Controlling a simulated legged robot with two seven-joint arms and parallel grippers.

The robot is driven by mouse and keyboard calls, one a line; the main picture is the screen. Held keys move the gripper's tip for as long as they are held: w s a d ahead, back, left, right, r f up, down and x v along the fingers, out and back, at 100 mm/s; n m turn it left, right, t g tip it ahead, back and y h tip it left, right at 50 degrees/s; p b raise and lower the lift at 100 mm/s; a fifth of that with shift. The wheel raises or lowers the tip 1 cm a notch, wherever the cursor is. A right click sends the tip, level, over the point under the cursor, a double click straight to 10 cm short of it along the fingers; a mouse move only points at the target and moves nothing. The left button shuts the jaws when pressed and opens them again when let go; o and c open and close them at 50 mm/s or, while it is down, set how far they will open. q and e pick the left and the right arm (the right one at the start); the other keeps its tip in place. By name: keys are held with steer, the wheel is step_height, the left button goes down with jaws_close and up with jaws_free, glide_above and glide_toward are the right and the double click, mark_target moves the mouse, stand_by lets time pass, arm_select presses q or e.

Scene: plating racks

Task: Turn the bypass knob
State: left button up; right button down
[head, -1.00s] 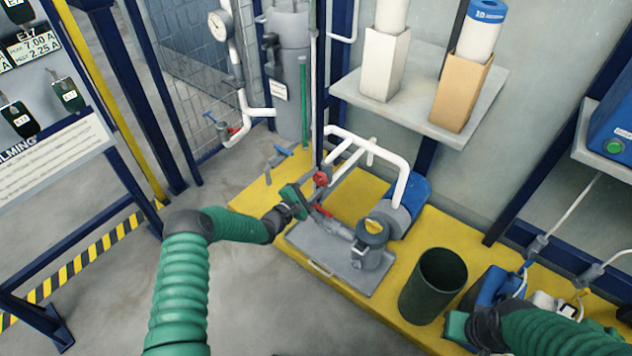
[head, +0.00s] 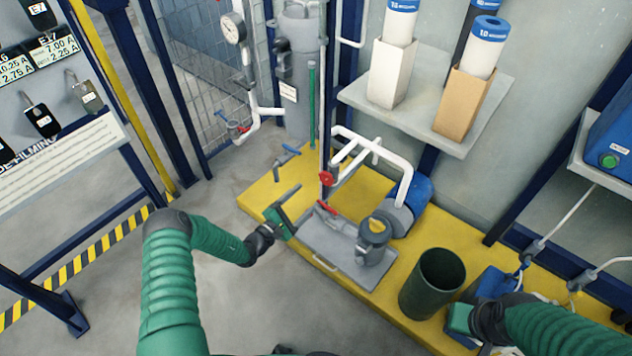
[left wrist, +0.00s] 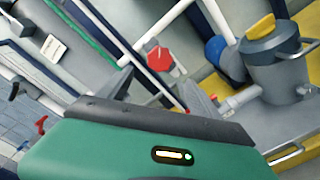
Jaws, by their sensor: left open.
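A red knob (head: 326,178) sits on the vertical pipe beside the white pipework above the yellow platform. I read no label on it, so I cannot confirm that it is the bypass knob. It shows face-on as a red polygon in the left wrist view (left wrist: 160,58). My left gripper (head: 287,211) is open and empty, to the left of and below the red knob in the head view, apart from it. My right gripper (head: 458,319) is at the lower right by the blue equipment; its fingers are not clear.
A red lever (head: 327,207) and a grey filter housing (head: 373,240) stand near the knob. A blue handle (head: 290,149) is behind my left gripper. A dark green bin (head: 433,283) stands on the yellow platform (head: 262,192). Open floor lies front left.

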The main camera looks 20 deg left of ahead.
arm_select(q)
steer(key=p+v, duration=0.1)
steer(key=v, duration=0.5)
steer(key=shift+s, duration=0.2)
arm_select(e)
steer(key=shift+w+v, duration=0.25)
steer(key=shift+v, duration=0.85)
arm_select(q)
steer(key=shift+f, duration=0.1)
arm_select(e)
steer(key=shift+r, duration=0.1)
